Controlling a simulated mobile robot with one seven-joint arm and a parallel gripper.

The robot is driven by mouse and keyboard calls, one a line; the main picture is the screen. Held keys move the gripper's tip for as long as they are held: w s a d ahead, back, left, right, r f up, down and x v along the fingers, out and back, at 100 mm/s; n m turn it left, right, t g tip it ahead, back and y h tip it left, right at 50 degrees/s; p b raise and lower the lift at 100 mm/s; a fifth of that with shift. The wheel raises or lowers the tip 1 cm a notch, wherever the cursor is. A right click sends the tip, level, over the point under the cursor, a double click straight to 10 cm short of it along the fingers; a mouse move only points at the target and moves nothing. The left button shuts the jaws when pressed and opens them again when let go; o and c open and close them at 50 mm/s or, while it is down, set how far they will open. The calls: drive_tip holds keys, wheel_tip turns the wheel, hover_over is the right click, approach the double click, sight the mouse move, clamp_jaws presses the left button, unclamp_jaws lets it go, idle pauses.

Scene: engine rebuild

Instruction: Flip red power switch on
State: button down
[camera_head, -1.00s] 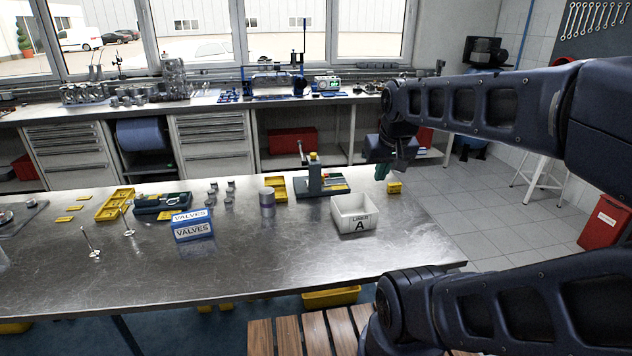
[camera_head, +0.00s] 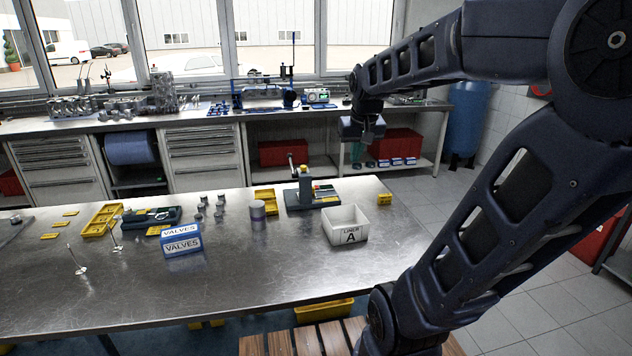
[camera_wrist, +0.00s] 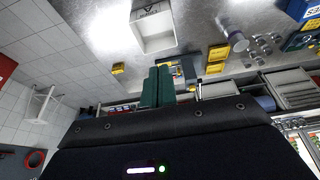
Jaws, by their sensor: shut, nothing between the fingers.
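I cannot make out a red power switch in either view. A red ring-shaped part (camera_wrist: 35,158) shows at the lower left of the wrist view, too small to identify. A red piece (camera_head: 540,90) on the right wall is partly covered by my arm in the head view. My gripper (camera_head: 357,160) hangs beyond the far right part of the steel table, small and dark in the head view. In the wrist view its green fingers (camera_wrist: 158,84) are together and empty, touching no switch.
The steel table (camera_head: 290,265) holds a white bin marked A (camera_head: 346,224), a green-based press (camera_head: 311,193), a blue valves box (camera_head: 181,240) and yellow trays. A blue tank (camera_head: 466,118) stands at the back right.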

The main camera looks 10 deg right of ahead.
drive_tip(key=w, duration=1.2)
drive_tip(key=g, duration=0.2)
hover_over(316, 186)
drive_tip(key=s, duration=0.2)
wheel_tip(316, 186, down, 16)
drive_tip(key=shift+r, duration=0.2)
drive_tip(key=f, duration=0.4)
drive_tip(key=w+f, duration=0.1)
drive_tip(key=f, duration=0.4)
drive_tip(key=w+f, duration=0.1)
drive_tip(key=f, duration=0.3)
drive_tip(key=shift+w+f, duration=0.15)
drive_tip(key=shift+f, duration=0.25)
